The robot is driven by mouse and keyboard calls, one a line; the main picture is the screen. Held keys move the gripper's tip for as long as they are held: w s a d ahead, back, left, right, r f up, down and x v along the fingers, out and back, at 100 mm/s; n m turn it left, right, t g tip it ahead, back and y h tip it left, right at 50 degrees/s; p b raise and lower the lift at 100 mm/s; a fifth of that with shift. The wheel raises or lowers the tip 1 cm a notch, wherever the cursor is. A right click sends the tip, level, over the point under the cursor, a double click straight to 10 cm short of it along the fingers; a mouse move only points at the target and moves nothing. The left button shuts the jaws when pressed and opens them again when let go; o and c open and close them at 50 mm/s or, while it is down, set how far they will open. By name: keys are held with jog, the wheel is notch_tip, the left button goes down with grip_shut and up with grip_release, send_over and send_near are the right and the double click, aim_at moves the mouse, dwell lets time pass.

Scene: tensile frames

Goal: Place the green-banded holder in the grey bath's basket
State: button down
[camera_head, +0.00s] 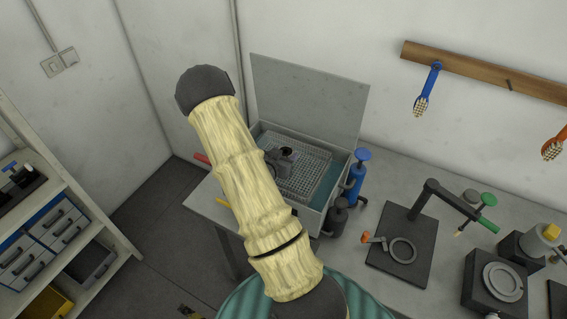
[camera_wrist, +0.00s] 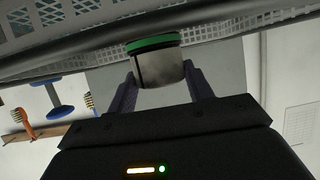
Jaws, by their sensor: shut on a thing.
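The grey bath (camera_head: 322,219) stands on the bench against the back wall with its lid (camera_head: 310,98) raised. Its perforated wire basket (camera_head: 313,170) sits inside, and the basket mesh (camera_wrist: 228,25) fills the top of the wrist view. My gripper (camera_head: 284,160) is over the left part of the basket. In the wrist view my gripper (camera_wrist: 160,72) is shut on the green-banded holder (camera_wrist: 160,69), a short grey cylinder with a green band at the basket-side end. The holder is close to the mesh; I cannot tell whether it touches. My arm hides part of the bath's front left.
A blue pump bottle (camera_head: 358,178) and a dark bottle (camera_head: 337,217) stand right of the bath. A black stand (camera_head: 407,247) with a ring is farther right. Brushes hang from a wooden rail (camera_head: 480,72). A drawer shelf (camera_head: 45,235) is at left.

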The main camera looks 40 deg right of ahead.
jog(key=shift+f+p, duration=0.75)
jog(key=shift+f, duration=1.25)
jog(key=shift+f, duration=0.15)
jog(key=c, duration=0.6)
grip_release()
